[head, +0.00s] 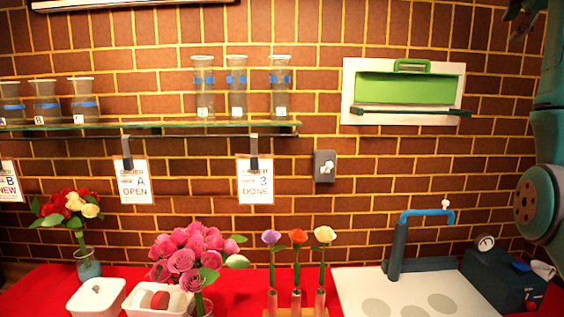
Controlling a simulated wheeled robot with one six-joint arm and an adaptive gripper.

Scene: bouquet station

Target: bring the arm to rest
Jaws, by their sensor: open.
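My gripper (518,22) is at the top right corner of the head view, partly cut off by the frame edge. It is open, with nothing seen between its fingers. It is high above the counter and apart from everything there. My teal arm runs down the right edge of the view, in front of the brick wall (500,130).
A red counter (235,285) holds a pink bouquet (195,250), a red and yellow bouquet (70,208), white containers (97,297), single flowers in a stand (297,300), and a white board (350,285) by a blue tap (399,245). Cups stand on a glass shelf (150,126).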

